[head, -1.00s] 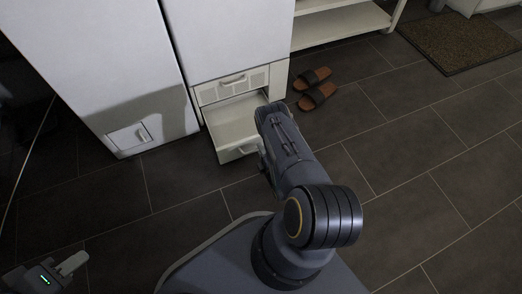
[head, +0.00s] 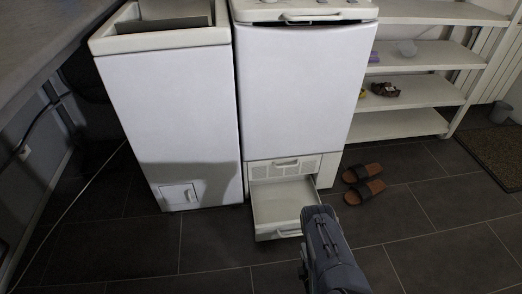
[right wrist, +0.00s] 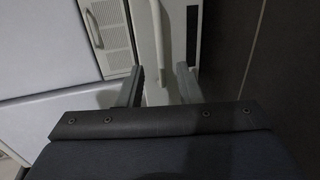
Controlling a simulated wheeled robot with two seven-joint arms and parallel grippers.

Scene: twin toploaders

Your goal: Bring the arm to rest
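My right arm reaches in from the bottom of the head view, and its dark end (head: 322,235) overlaps the right side of an open white drawer (head: 280,203). The drawer is pulled out at the foot of the right toploader (head: 300,95). In the right wrist view my right gripper (right wrist: 158,86) is open, its two grey fingers apart. A pale bar handle (right wrist: 161,45) shows between the fingers; I cannot tell how near it is. In the head view the fingers are mostly hidden. My left gripper is not in view.
The left toploader (head: 175,110) stands beside it, with a small closed flap (head: 178,195). Brown slippers (head: 364,191) lie on the dark floor right of the drawer. A white shelf unit (head: 410,88) stands at the right, near a mat (head: 495,155). Floor at the front left is clear.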

